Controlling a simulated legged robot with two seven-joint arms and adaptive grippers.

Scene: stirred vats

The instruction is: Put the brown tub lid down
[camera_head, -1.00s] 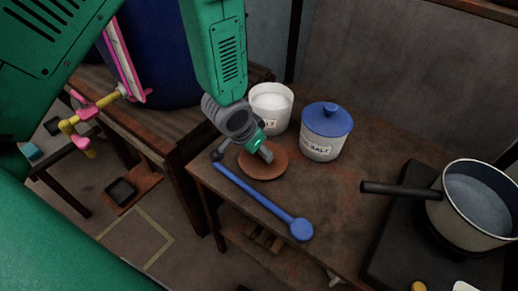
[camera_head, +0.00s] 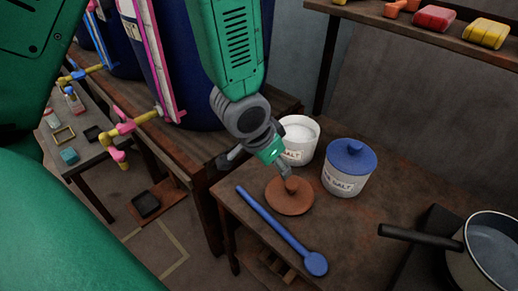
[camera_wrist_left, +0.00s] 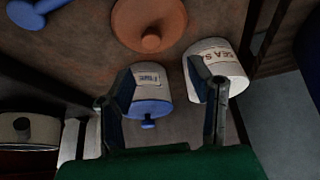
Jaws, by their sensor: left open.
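The brown tub lid (camera_head: 287,202) lies flat on the table with its round knob up. It also shows at the top of the left wrist view (camera_wrist_left: 140,15). My left gripper (camera_head: 284,172) is open and empty, just behind the knob in the head view; whether it touches the lid is hard to tell there. In the left wrist view its two fingers (camera_wrist_left: 160,105) are apart with no lid between them. An open white tub (camera_head: 299,152) of white salt stands behind the lid, partly hidden by my gripper. My right gripper is not in view.
A white tub with a blue lid (camera_head: 348,178) stands to the right of the open tub. A long blue spoon (camera_head: 280,228) lies left of the brown lid. A pot (camera_head: 484,262) with a dark handle (camera_head: 418,237) is at the right. Bare table lies between.

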